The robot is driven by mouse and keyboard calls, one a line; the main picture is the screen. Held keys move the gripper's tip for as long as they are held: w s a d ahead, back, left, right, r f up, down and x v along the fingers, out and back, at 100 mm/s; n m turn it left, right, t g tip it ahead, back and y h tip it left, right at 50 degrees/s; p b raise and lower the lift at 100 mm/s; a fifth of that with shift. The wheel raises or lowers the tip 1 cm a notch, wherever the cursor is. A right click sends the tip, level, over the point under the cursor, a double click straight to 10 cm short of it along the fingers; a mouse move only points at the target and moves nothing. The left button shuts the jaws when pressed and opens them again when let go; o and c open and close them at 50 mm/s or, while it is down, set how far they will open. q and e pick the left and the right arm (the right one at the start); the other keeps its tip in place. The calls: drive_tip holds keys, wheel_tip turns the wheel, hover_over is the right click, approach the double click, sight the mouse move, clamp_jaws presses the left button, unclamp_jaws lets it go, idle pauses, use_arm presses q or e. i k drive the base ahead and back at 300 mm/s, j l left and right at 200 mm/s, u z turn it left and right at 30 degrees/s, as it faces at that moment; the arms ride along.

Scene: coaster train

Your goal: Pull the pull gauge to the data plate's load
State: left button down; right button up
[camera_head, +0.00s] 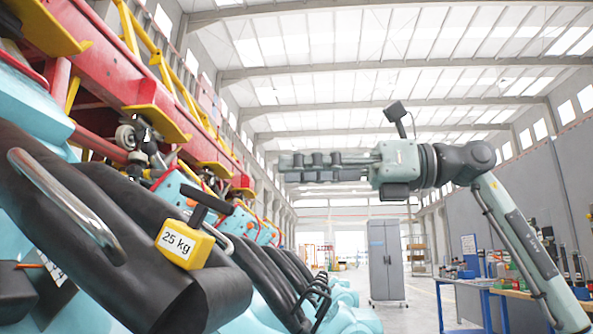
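A yellow block marked "25 kg" (183,243) with a black T-shaped handle (207,202) sits at the end of a black padded restraint (115,235) on the coaster train; it looks like the pull gauge. I cannot make out a separate data plate. A white label (52,268) with partly hidden writing shows at the lower left. My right gripper (284,168) reaches in from the right, level, its fingers pointing left. It is above and to the right of the yellow block, apart from it. Its fingers look close together, seen side-on. My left gripper is out of view.
The train's teal seats fill the left, with a bent metal grab bar (68,205) and red track (90,60) above. A grey cabinet (386,260) stands behind. A blue-framed workbench (512,292) is at the right. The air between block and gripper looks clear.

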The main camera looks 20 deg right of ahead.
sight(189, 247)
drive_tip(key=k+l, duration=0.1)
drive_tip(key=l, duration=0.25)
drive_tip(key=k+l, duration=0.1)
drive_tip(key=l, duration=0.25)
drive_tip(key=k+l, duration=0.1)
drive_tip(key=l, duration=0.2)
drive_tip(key=k+l, duration=0.1)
drive_tip(key=l, duration=0.25)
